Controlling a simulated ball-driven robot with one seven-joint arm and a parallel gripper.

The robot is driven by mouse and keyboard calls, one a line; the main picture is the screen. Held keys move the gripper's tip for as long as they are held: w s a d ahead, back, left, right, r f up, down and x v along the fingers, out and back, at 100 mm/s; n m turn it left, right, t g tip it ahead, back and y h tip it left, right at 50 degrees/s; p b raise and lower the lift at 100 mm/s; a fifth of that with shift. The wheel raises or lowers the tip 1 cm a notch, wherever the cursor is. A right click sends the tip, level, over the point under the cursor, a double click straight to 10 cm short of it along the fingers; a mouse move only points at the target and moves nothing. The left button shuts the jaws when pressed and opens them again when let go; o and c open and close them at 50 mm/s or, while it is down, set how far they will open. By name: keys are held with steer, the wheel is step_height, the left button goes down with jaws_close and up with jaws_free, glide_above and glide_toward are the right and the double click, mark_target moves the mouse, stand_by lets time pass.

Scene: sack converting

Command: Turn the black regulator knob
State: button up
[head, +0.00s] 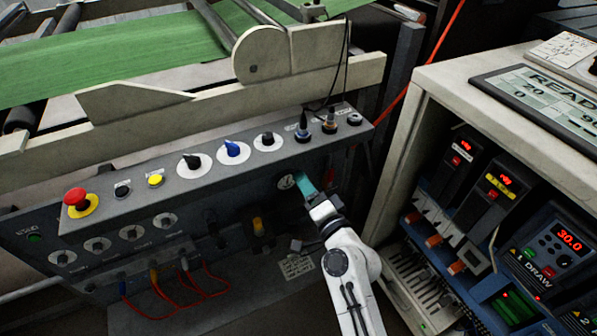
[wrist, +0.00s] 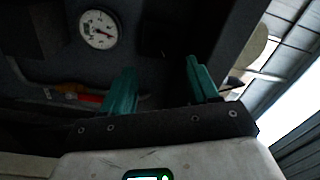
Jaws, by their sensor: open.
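My gripper (head: 304,184) with teal fingers is at the lower front of the grey control panel, beside a round white pressure gauge (head: 286,182). In the wrist view the two fingers (wrist: 161,68) stand apart with nothing gripped between them, and the gauge (wrist: 99,29) is up and left of them. I cannot clearly make out the black regulator knob; the area between and beyond the fingers is very dark. A black fitting (head: 210,217) sits on the panel front, left of my gripper, but I cannot tell whether it is the regulator.
The panel's sloped top (head: 125,203) carries a red emergency button (head: 77,200), a yellow button (head: 155,180) and selector knobs. Red cables (head: 185,295) hang below. A cream cabinet (head: 425,115) with drive modules stands close on the right.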

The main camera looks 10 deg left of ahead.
steer(key=shift+v, duration=2.05)
steer(key=s+d+f+n+g+h, duration=0.4)
steer(key=s+d+f, duration=0.3)
steer(key=s+d, duration=0.4)
steer(key=s+d+f+n+g+h, duration=0.3)
steer(key=s+d+f+g, duration=0.3)
steer(key=s+d, duration=0.5)
steer(key=s+d+g+h, duration=0.4)
steer(key=s+d, duration=0.3)
steer(key=s, duration=0.6)
step_height(320, 180, up, 17)
steer(key=s+p, duration=0.1)
steer(key=p, duration=1.5)
steer(key=shift+d+m, duration=0.2)
steer(key=shift+m, duration=0.2)
